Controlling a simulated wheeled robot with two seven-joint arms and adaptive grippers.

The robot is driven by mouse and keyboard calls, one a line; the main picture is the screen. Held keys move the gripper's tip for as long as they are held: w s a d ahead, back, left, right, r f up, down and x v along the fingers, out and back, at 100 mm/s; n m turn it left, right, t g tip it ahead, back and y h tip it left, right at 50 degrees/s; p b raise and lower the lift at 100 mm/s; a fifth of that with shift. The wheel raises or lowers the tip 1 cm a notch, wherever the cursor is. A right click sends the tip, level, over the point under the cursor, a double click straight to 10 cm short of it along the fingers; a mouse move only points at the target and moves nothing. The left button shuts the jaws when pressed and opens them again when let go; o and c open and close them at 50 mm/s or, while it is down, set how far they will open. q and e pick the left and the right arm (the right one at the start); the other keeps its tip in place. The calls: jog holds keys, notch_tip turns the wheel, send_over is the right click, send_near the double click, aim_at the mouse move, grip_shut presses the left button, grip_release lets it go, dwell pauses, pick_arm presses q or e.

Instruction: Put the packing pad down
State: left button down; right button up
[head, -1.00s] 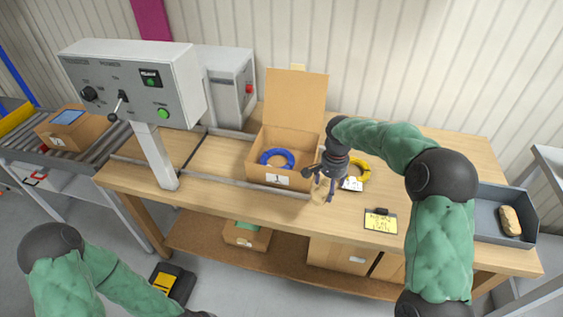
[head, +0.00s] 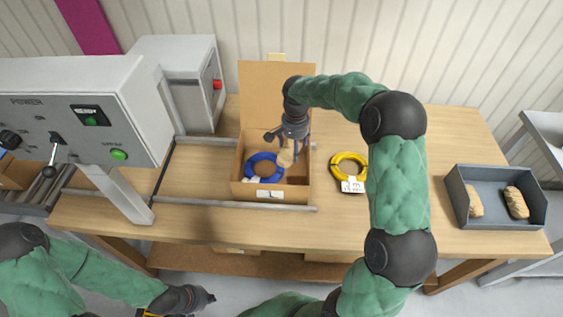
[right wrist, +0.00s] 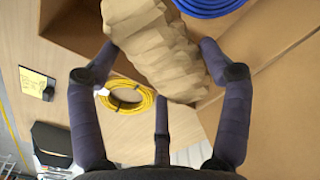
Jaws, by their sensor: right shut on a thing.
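The packing pad (right wrist: 155,45), a crumpled tan paper roll, is between the fingers of my right gripper (right wrist: 158,75), which is shut on it. In the head view the pad (head: 286,157) shows small under my right gripper (head: 288,148), over the right part of the open cardboard box (head: 240,187). A blue cable reel (head: 264,160) lies in the left part of the box. I cannot tell whether the pad touches the box floor. My left gripper (head: 192,298) is low at the left, in front of the table; its fingers are too small to read.
A yellow cable coil (head: 350,161) with a tag lies right of the box. A grey tray (head: 500,221) with two more pads stands at the right table end. A control panel (head: 80,120) stands at the left. My right arm crosses the table's right half.

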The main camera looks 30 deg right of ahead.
notch_tip(320, 180, down, 8)
jog(key=shift+f+b, duration=0.25)
jog(key=shift+b, duration=0.45)
jog(key=shift+f, duration=0.35)
jog(key=o, duration=0.7)
jog(key=shift+c, duration=0.2)
jog(key=shift+r, duration=0.1)
jog(key=shift+r, duration=0.25)
notch_tip(320, 180, up, 12)
jog(key=shift+r+p, duration=0.1)
jog(key=shift+p, duration=0.9)
